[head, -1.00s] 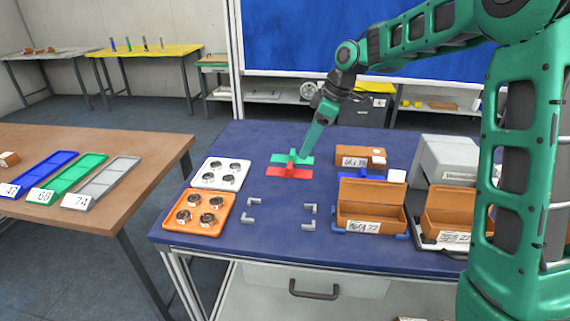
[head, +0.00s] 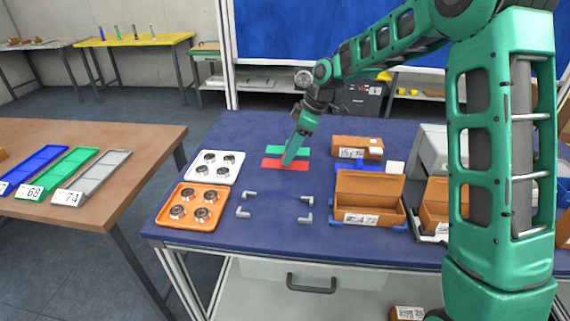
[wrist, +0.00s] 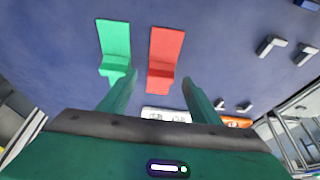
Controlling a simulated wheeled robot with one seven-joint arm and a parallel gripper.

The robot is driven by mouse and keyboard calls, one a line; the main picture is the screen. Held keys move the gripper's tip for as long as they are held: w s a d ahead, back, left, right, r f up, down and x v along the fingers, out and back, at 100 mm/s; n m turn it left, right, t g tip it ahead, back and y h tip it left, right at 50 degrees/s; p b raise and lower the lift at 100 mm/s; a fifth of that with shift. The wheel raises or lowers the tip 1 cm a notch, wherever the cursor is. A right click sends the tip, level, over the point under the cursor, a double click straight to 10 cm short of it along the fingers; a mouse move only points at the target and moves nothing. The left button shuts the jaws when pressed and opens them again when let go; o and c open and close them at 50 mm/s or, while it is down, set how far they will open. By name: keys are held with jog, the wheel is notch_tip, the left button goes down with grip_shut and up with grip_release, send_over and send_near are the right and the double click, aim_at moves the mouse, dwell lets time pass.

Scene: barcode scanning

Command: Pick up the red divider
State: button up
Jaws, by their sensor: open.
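The red divider (wrist: 166,55) is a flat strip with a raised part at its near end in the wrist view. It lies on the blue table. In the wrist view my gripper (wrist: 159,82) is open and empty, with the red divider's near end between the two fingers. The left finger is in the gap beside the green divider (wrist: 114,40), very close to its near end. I cannot tell whether they touch. The green divider (head: 277,149) lies behind the red one.
A white tray (head: 194,172) and an orange tray (head: 165,216) of round metal parts stand left. Grey corner brackets (head: 306,217) mark an empty area in front. Brown boxes (head: 368,187) stand right. The blue table (head: 270,230) is clear near its front edge.

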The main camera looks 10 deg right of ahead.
jog(key=x, duration=0.2)
jog(key=shift+a+f, duration=0.15)
jog(key=shift+f, duration=0.2)
jog(key=c, duration=1.1)
